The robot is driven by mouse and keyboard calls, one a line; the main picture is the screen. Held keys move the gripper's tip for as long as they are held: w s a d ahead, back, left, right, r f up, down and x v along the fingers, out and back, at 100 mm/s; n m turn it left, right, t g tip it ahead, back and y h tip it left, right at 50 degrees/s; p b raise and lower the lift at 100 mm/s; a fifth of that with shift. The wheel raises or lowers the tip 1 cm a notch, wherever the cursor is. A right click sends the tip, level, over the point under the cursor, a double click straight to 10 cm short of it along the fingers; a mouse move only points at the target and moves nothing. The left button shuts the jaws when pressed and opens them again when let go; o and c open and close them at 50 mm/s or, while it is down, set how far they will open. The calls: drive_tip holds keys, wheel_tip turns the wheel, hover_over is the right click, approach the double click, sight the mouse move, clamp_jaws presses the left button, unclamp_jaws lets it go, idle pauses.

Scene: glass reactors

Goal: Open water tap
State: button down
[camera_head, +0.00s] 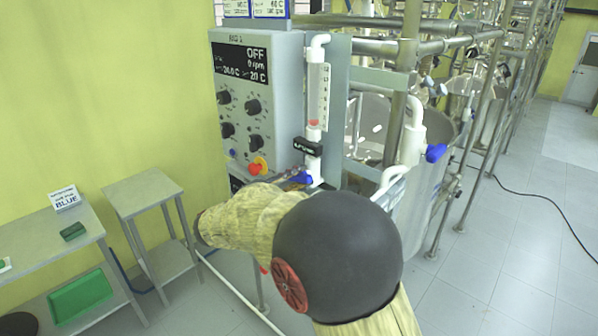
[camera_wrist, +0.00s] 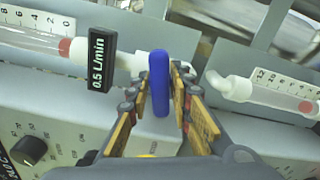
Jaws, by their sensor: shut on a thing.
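The water tap has a blue handle (camera_wrist: 159,84) on a white pipe, below a flow meter with a black "0.5 L/min" label (camera_wrist: 102,60). In the wrist view my gripper (camera_wrist: 162,88) has its fingers on both sides of the blue handle, closed on it. In the head view the blue handle (camera_head: 303,178) shows just beyond my arm, under the flow meter tube (camera_head: 317,90). My gripper is mostly hidden there behind my own arm. The handle looks upright and lengthwise in the wrist picture, across the white pipe.
A control box (camera_head: 255,100) with knobs and an "OFF" display stands left of the tap. Another blue tap handle (camera_head: 436,152) is on a pipe to the right. Metal frames and reactor vessels stand behind.

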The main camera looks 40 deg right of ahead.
drive_tip(key=n+p, duration=0.3)
drive_tip(key=p, duration=0.1)
drive_tip(key=shift+r+n, duration=0.15)
drive_tip(key=shift+n, duration=0.25)
drive_tip(key=n+p, duration=0.3)
drive_tip(key=p, duration=0.1)
drive_tip(key=shift+n, duration=0.3)
drive_tip(key=n+p, duration=0.4)
drive_tip(key=p, duration=0.1)
drive_tip(key=shift+p, duration=0.3)
drive_tip(key=shift+f+n+p, duration=0.2)
drive_tip(key=shift+n+p, duration=0.9)
drive_tip(key=shift+p, duration=0.05)
drive_tip(key=c, duration=1.7)
unclamp_jaws()
drive_tip(key=a, duration=0.8)
drive_tip(key=s+a, duration=0.1)
drive_tip(key=a, duration=0.3)
